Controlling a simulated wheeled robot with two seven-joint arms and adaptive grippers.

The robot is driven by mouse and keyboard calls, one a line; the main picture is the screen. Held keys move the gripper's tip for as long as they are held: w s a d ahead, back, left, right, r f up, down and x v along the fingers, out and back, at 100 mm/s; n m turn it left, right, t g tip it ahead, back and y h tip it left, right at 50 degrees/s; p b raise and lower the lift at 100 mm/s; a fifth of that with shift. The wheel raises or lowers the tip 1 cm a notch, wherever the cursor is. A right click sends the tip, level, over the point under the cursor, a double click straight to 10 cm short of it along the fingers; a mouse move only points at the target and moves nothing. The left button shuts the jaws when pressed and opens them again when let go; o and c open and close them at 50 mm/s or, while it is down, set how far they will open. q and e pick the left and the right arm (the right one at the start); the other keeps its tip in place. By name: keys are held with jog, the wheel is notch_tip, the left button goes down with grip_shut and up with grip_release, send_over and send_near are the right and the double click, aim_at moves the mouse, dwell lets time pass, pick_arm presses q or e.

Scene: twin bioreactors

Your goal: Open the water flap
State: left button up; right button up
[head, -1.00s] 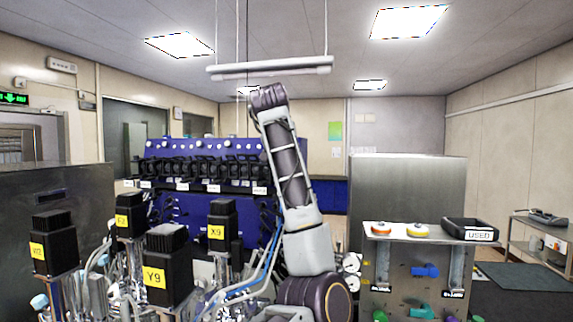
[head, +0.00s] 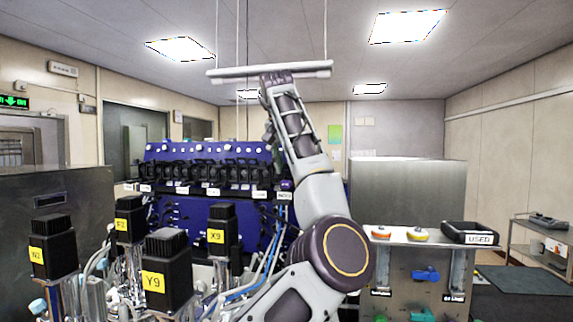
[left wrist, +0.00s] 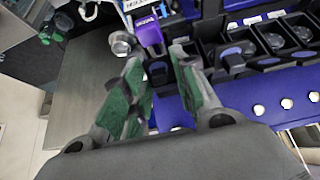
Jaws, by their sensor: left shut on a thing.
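In the head view, a row of black flaps (head: 200,172) runs along the blue machine. A purple piece (head: 286,184) shows at its right end, above a small white label, beside my left arm. In the left wrist view, a purple piece (left wrist: 149,33) lies just beyond the fingertips of my left gripper (left wrist: 157,62). The two green-padded fingers stand either side of a dark handle at the end of the row, which I take for the water flap (left wrist: 158,72). My left gripper is shut on it; the contact is partly hidden. My right gripper is not in view.
Motor units with yellow labels, such as Y9 (head: 166,272) and X9 (head: 221,232), stand at front left. A steel cabinet (head: 410,190) and a black USED tray (head: 469,231) are at the right. Other flaps (left wrist: 278,42) adjoin the handle.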

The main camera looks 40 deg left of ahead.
aim_at(287, 172)
pick_arm(q)
jog(key=shift+w+a+r+g+h, duration=0.2)
jog(key=shift+g+h, duration=0.25)
jog(key=shift+g, duration=0.35)
jog(key=shift+w+d+r+g+h, duration=0.1)
jog(key=shift+r+g+h, duration=0.15)
jog(key=shift+g+h, duration=0.4)
dwell(0.5)
jog(key=o, duration=0.7)
jog(key=shift+f+g, duration=0.1)
jog(key=shift+g, duration=0.15)
jog(key=shift+s+f+t+y, duration=0.2)
jog(key=shift+t+y, duration=0.4)
jog(key=shift+t, duration=0.3)
jog(key=shift+s+f+t+y, duration=0.1)
jog(key=shift+f+t+y, duration=0.1)
jog(key=shift+t+y, duration=0.55)
jog(key=shift+s+f+t+y, duration=0.1)
jog(key=shift+f+t+y, duration=0.25)
jog(key=shift+t, duration=0.6)
jog(key=shift+s+f+t+y, duration=0.15)
jog(key=shift+t+y, duration=0.25)
jog(key=shift+t, duration=0.5)
jog(key=shift+w+d+f+t+y, duration=0.1)
jog(key=shift+f+t+y, duration=0.3)
jog(key=shift+t, duration=0.5)
jog(key=shift+d+f+t+y, duration=0.1)
jog(key=shift+f+t+y, duration=0.1)
jog(key=shift+t+y, duration=0.55)
